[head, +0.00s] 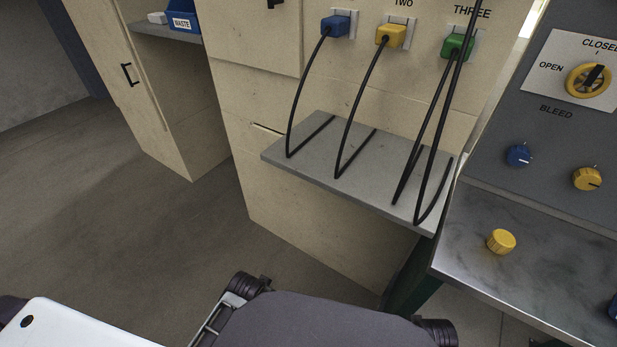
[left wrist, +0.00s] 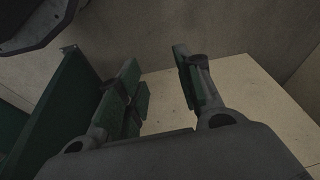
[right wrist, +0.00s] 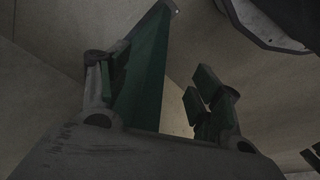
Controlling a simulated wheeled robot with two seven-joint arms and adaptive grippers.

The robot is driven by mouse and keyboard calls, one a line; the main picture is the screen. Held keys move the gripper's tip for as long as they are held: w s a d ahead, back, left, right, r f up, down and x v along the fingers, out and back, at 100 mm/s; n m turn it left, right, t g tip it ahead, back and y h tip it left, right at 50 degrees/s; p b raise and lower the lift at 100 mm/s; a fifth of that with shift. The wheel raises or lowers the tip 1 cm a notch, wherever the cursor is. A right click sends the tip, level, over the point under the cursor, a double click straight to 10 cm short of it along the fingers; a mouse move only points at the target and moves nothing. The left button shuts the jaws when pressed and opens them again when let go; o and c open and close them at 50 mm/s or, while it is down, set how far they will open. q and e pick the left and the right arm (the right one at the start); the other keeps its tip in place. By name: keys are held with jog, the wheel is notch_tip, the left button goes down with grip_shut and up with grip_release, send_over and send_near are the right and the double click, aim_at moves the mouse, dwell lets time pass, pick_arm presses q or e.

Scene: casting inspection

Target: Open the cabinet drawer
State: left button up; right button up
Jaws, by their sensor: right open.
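The beige cabinet (head: 235,90) stands ahead in the head view. A panel (head: 250,35) on its upper front has a black handle (head: 273,4) cut off by the top edge. A second black handle (head: 127,75) is on the beige cabinet front at left. I cannot tell which front is the drawer. No front is visibly pulled out. My left gripper (left wrist: 160,78) is open and empty in the left wrist view. My right gripper (right wrist: 172,80) is open in the right wrist view, with nothing visibly held. Neither gripper shows in the head view.
A grey shelf (head: 300,157) juts from the cabinet under blue, yellow and green plugs with hanging black cables. A metal bench (head: 470,262) with a yellow knob (head: 501,241) stands at right. A blue WASTE bin (head: 184,19) sits at upper left. Floor (head: 130,225) at left is clear.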

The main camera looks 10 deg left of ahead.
pick_arm(q)
jog(key=w+a+r+m+t+y+b, duration=0.3)
jog(key=w+r+t+b, duration=0.35)
jog(key=w+r, duration=0.55)
jog(key=w+d+r+m+t+h, duration=0.1)
jog(key=w+d+r+m+t, duration=0.1)
jog(key=w+r+m+t, duration=0.2)
jog(key=w+d+r+m+t+h, duration=0.1)
jog(key=w+r+m+t, duration=0.3)
jog(key=w+m, duration=0.4)
jog(key=shift+d+r, duration=0.3)
jog(key=shift+d, duration=0.45)
pick_arm(e)
jog(key=shift+n+y, duration=0.3)
jog(key=shift+y, duration=0.3)
jog(key=shift+s+a+r, duration=0.45)
jog(key=shift+a, duration=0.3)
jog(key=shift+s+a+r, duration=0.4)
jog(key=shift+a, duration=0.35)
jog(key=shift+s+a+r, duration=0.45)
jog(key=shift+a, duration=0.3)
pick_arm(q)
jog(key=shift+w, duration=0.1)
jog(key=shift+w, duration=0.1)
